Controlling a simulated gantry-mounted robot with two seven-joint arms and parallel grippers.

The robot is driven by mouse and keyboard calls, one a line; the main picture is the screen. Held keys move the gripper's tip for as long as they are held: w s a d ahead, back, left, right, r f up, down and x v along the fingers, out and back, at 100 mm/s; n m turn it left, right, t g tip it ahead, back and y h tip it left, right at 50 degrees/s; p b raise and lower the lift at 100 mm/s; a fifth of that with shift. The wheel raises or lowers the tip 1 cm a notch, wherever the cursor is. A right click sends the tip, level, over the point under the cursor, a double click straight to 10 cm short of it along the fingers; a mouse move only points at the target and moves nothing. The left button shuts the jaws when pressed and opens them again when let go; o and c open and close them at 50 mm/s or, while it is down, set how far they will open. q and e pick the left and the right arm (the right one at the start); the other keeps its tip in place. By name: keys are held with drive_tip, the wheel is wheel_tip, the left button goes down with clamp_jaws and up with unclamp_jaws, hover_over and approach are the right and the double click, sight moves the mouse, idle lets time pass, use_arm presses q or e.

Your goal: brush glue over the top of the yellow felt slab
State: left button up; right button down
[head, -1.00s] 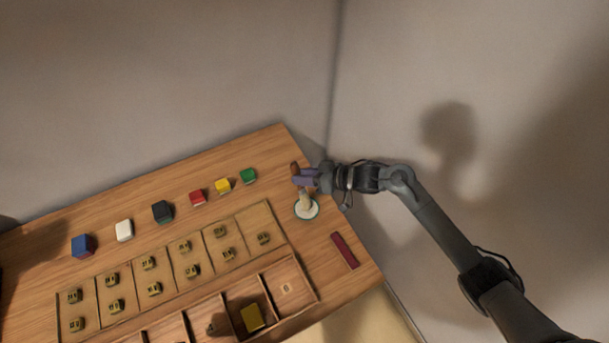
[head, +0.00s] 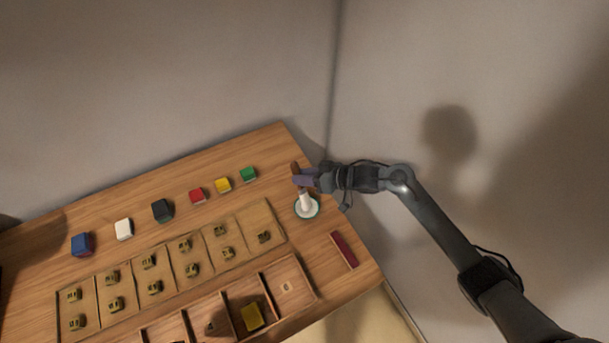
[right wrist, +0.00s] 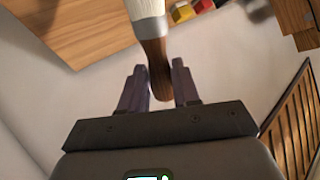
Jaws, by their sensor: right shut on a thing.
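My right gripper (head: 303,180) is shut on the brown wooden handle of a brush (head: 305,199) at the right end of the table. In the right wrist view the handle (right wrist: 155,60) sits between the two fingers (right wrist: 158,88), with a pale ferrule and bristles beyond it. The brush points down over a small round white dish with a green rim (head: 315,213). Its lower part looks white; whether the tip touches the dish is hard to tell. A yellow slab (head: 252,317) lies in a compartment of the wooden tray near the front edge, apart from the gripper. My left gripper is out of view.
A row of coloured blocks runs along the back, including a yellow one (head: 222,185) and a green one (head: 248,175). The tray (head: 268,254) holds several small brass-coloured pieces. A dark red bar (head: 344,250) lies near the right edge. A wall stands behind.

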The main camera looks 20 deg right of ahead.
idle(0.4)
drive_tip(key=shift+f+p, duration=0.15)
drive_tip(key=shift+p, duration=0.15)
idle(0.4)
idle(0.5)
wheel_tip(320, 180, up, 6)
drive_tip(key=p, duration=0.6)
drive_tip(key=shift+f, duration=0.25)
drive_tip(key=shift+r+p, duration=0.85)
drive_tip(key=shift+p, duration=0.05)
